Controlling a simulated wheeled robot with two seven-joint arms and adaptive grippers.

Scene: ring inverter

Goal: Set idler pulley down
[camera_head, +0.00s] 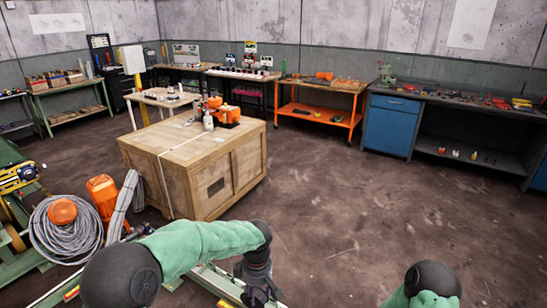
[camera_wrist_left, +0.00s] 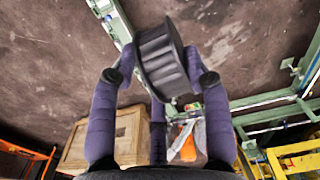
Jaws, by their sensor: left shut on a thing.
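The idler pulley (camera_wrist_left: 163,62) is a dark grey, ribbed cylinder, seen tilted in the left wrist view. My left gripper (camera_wrist_left: 160,78) is shut on it, with purple fingers on both sides and a third finger below. In the head view my left gripper (camera_head: 260,288) is a dark shape at the bottom edge, over or near a green frame rail (camera_head: 215,280). The pulley cannot be made out there. Only part of my right arm (camera_head: 432,283) shows at the lower right; its gripper is out of view.
A large wooden crate (camera_head: 205,175) stands ahead with orange tools on top. At the left are a coiled grey hose (camera_head: 65,230), an orange motor (camera_head: 103,195) and green machine frames. Workbenches line the walls. The brown floor right of the crate is clear.

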